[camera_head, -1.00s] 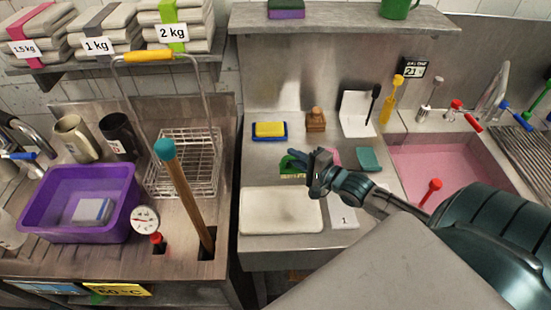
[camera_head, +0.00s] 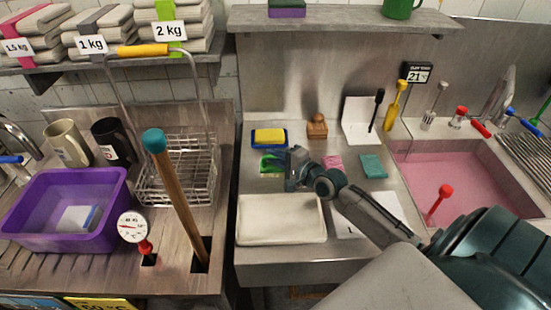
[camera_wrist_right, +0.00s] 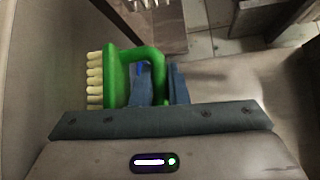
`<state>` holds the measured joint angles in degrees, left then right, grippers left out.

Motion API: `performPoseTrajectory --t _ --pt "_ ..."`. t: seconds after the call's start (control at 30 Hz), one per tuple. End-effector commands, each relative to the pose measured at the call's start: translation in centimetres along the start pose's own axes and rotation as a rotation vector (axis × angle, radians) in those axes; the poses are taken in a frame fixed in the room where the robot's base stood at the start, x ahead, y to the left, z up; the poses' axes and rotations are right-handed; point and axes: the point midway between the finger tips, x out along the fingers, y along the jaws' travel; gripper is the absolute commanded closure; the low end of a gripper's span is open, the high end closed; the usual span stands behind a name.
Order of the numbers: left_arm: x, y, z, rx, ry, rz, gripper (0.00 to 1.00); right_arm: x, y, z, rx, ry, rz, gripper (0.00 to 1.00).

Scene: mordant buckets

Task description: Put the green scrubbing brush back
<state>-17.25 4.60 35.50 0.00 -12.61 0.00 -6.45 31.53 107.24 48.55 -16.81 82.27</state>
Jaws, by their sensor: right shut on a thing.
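The green scrubbing brush (camera_head: 270,164) is in my right gripper (camera_head: 290,168), over the steel counter just in front of the blue tray with the yellow sponge. In the right wrist view the green brush (camera_wrist_right: 113,76) shows its pale bristles pointing left and its looped handle between the fingers of my right gripper (camera_wrist_right: 158,85). The gripper is shut on that handle. I cannot tell whether the brush touches the counter. My left gripper is not in view.
A blue tray with a yellow sponge (camera_head: 269,136) and a wooden brush (camera_head: 317,126) stand behind. A white board (camera_head: 282,220) lies in front. Pink (camera_head: 332,162) and teal (camera_head: 373,167) pieces lie to the right, before the pink-filled sink (camera_head: 460,180).

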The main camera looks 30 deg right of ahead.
Motion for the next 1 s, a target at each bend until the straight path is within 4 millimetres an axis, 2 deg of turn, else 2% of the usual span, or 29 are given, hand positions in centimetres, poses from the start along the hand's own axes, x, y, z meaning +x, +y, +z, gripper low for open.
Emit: performPoseTrajectory --t 0.33,0.37,0.43,0.47,0.8,1.0 --pt "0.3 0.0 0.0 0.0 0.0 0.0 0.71 0.0 0.4 -0.1 0.001 0.0 0.0 1.0" --pt "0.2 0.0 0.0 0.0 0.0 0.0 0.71 0.0 0.3 -0.1 0.0 0.0 0.0 0.8" --pt "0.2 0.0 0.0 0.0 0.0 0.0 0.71 0.0 0.2 -0.1 0.0 0.0 0.0 0.67" --pt "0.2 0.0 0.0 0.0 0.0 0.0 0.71 0.0 0.2 -0.1 0.0 0.0 0.0 0.64" --pt "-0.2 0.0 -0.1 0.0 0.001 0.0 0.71 -0.1 -0.2 0.0 -0.001 0.0 -0.001 0.64" --pt "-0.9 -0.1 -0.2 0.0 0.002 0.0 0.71 -2.4 -0.1 0.0 -0.004 0.001 0.005 0.64"
